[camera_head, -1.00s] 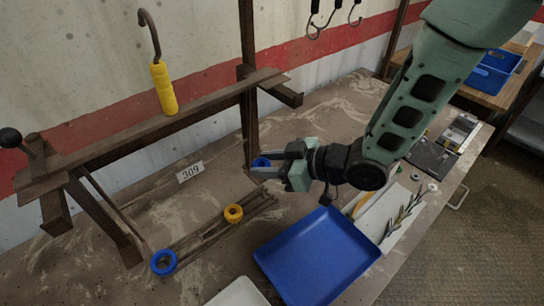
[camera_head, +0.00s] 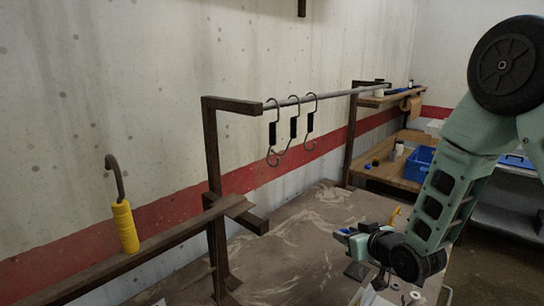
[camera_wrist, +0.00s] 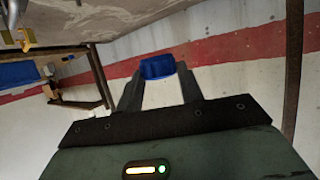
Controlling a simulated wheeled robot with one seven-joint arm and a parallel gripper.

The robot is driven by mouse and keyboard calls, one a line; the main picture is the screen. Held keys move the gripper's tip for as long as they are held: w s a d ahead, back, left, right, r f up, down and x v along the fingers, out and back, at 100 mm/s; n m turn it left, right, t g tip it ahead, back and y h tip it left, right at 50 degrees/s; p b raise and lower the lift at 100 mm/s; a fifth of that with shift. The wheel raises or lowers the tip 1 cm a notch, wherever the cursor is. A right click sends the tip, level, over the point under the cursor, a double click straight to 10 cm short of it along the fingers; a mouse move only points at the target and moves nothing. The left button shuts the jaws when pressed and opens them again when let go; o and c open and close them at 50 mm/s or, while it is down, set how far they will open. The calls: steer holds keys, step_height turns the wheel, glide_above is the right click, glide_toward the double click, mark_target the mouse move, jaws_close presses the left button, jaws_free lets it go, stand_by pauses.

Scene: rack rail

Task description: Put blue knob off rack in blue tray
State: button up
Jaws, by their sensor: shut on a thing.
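My gripper (camera_head: 346,235) is shut on a blue knob (camera_wrist: 157,67). In the wrist view the knob sits between the two dark fingertips. In the head view only a small bit of blue shows at the fingertips, held above the brown table. The head camera looks higher now, so the blue tray and the low rack with its rings are outside this view. I cannot make out the tray in the wrist view either.
A yellow-handled hook (camera_head: 125,227) stands on the brown rail at the left. Several black-handled hooks (camera_head: 294,128) hang from a grey bar. A blue bin (camera_head: 419,163) is on the wooden shelf at the back. The brown table (camera_head: 300,235) is mostly bare in view.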

steer(key=w+d+m+t+h, duration=0.1)
steer(key=d+m+h, duration=0.35)
steer(key=d, duration=0.85)
steer(key=a+n+y, duration=0.1)
steer(key=a, duration=0.3)
steer(key=a+n+y, duration=0.2)
steer(key=a, duration=0.2)
steer(key=s+a+n+y, duration=0.1)
steer(key=a, duration=0.3)
steer(key=shift+a+g, duration=0.3)
steer(key=shift+g, duration=0.1)
steer(key=s+a+n+g+y, duration=0.2)
steer(key=s+a, duration=0.3)
steer(key=a, duration=0.4)
steer(key=s+a+n+g+y, duration=0.3)
steer(key=s+a+n+g, duration=0.1)
steer(key=a, duration=0.4)
steer(key=s+a+f+n+g+y, duration=0.1)
steer(key=s+a+n+g+y, duration=0.2)
steer(key=s+a+n, duration=0.2)
steer(key=s+a, duration=0.3)
steer(key=a, duration=0.1)
steer(key=shift+a, duration=0.35)
steer(key=shift+f+y, duration=0.15)
steer(key=shift+y, duration=0.1)
step_height(320, 180, down, 9)
steer(key=p, duration=0.2)
steer(key=shift+r+p, duration=0.2)
steer(key=shift+p, duration=0.2)
steer(key=shift+f, duration=0.35)
